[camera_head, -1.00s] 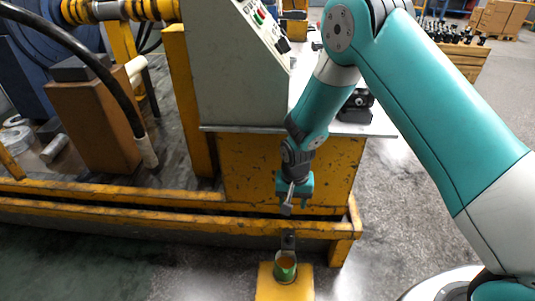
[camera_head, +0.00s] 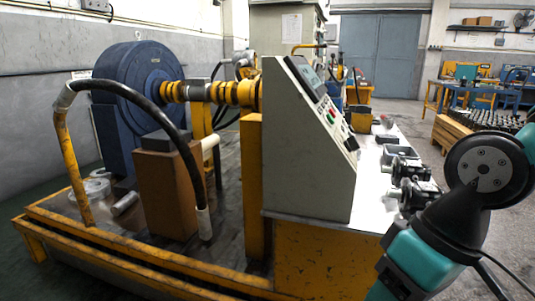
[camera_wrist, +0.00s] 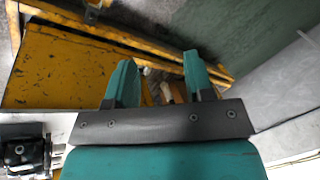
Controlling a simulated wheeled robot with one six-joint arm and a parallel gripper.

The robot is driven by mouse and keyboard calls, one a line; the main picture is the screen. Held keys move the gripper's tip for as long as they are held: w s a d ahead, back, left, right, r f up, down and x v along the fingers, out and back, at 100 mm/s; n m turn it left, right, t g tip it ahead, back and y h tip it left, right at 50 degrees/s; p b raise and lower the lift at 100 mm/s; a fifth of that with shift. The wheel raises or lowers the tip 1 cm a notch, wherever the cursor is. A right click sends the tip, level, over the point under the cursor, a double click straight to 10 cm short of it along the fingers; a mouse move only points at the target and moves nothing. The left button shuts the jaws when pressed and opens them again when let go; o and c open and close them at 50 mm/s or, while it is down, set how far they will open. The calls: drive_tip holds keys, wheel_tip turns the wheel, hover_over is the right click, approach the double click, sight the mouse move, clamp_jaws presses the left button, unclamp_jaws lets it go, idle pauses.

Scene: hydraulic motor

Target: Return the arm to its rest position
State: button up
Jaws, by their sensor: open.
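My arm (camera_head: 430,255) is at the lower right of the head view, with a dark round joint and teal links. My gripper is outside the head view. In the wrist view my gripper (camera_wrist: 160,72) shows two teal fingers standing apart. Nothing is held between them. Beyond the fingers are the yellow frame and the floor, some distance away.
The grey control panel (camera_head: 308,140) stands left of my arm. Several dark motor parts (camera_head: 412,187) lie on the white bench top (camera_head: 375,195) close by. The yellow base frame (camera_head: 140,262) runs along the left. Open floor (camera_head: 515,235) is at the right.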

drive_tip(key=s+r+p, duration=0.1)
drive_tip(key=r+p, duration=1.3)
drive_tip(key=r, duration=0.1)
drive_tip(key=s+r+n+p, duration=0.1)
drive_tip(key=s+r+p, duration=0.1)
drive_tip(key=r+p, duration=1.3)
drive_tip(key=shift+s, duration=0.25)
